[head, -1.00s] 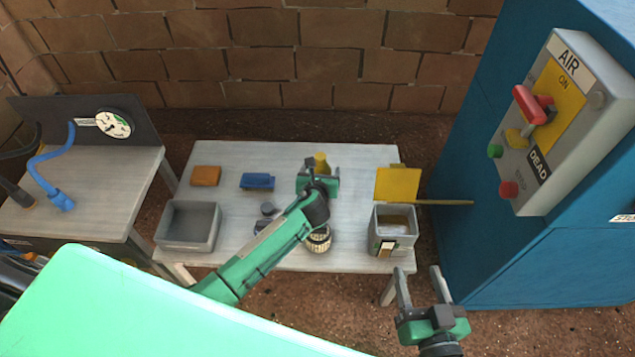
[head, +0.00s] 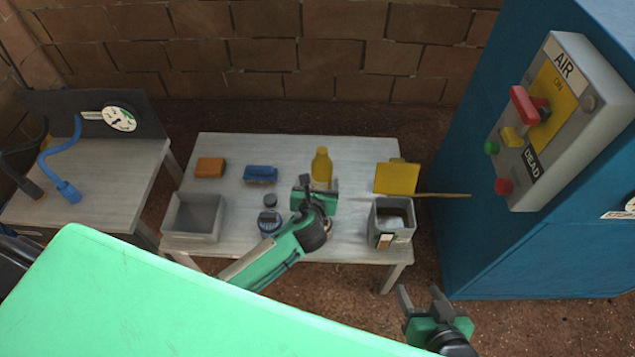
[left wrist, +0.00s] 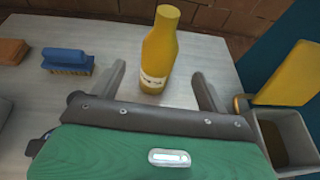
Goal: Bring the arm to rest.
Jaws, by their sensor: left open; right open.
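My left gripper (head: 315,188) is open and empty over the low table (head: 350,150). A yellow bottle (head: 321,165) stands upright just beyond it. In the left wrist view the bottle (left wrist: 162,50) shows between the two spread fingers (left wrist: 160,82); I cannot tell the exact gap. My left forearm crosses the table's front edge and hides part of the tabletop. My right gripper (head: 420,291) is open and empty over the floor, in front of the table's right corner.
A blue cabinet (head: 490,240) with an AIR/DEAD switch box (head: 565,120) is right.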

